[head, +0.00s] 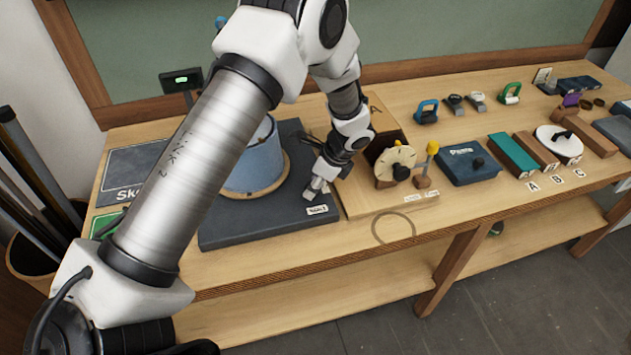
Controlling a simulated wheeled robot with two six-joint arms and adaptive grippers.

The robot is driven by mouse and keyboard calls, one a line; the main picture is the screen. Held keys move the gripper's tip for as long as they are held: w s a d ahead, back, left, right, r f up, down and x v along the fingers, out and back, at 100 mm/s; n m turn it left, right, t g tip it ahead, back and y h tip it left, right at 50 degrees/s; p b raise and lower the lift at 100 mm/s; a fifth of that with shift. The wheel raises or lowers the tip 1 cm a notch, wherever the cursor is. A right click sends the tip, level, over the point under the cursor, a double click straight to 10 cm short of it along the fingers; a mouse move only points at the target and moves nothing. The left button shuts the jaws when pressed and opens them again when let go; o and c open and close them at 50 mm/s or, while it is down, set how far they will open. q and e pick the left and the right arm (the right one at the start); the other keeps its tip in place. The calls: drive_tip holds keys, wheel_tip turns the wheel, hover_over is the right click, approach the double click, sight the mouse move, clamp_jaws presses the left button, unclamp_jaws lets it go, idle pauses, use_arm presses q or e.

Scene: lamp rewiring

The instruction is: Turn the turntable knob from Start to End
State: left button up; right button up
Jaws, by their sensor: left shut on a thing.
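A blue drum (252,165) stands on a round wooden disc (262,192) on a dark slab (240,228); this looks like the turntable. My left gripper (315,189) points down at the slab's right side, just behind a small white label (317,210). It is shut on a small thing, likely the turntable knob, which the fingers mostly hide. I cannot read the Start and End marks or tell the knob's angle. My left arm covers the drum's left part. My right gripper is not in view.
Right of the gripper, a cream dial (394,163) and a yellow-topped lever (430,160) stand on a wooden board (365,203). Farther right are a blue box (466,165), a teal block (512,155) and a white disc (559,142). The bench front is mostly clear.

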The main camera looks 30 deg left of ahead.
use_arm(q)
drive_tip(key=shift+s+f, duration=0.1)
drive_tip(key=shift+s, duration=0.05)
drive_tip(key=o, duration=1.1)
drive_tip(key=shift+a, duration=0.2)
drive_tip(key=v, duration=1.2)
drive_tip(key=shift+w+a, duration=0.15)
drive_tip(key=shift+w, duration=0.1)
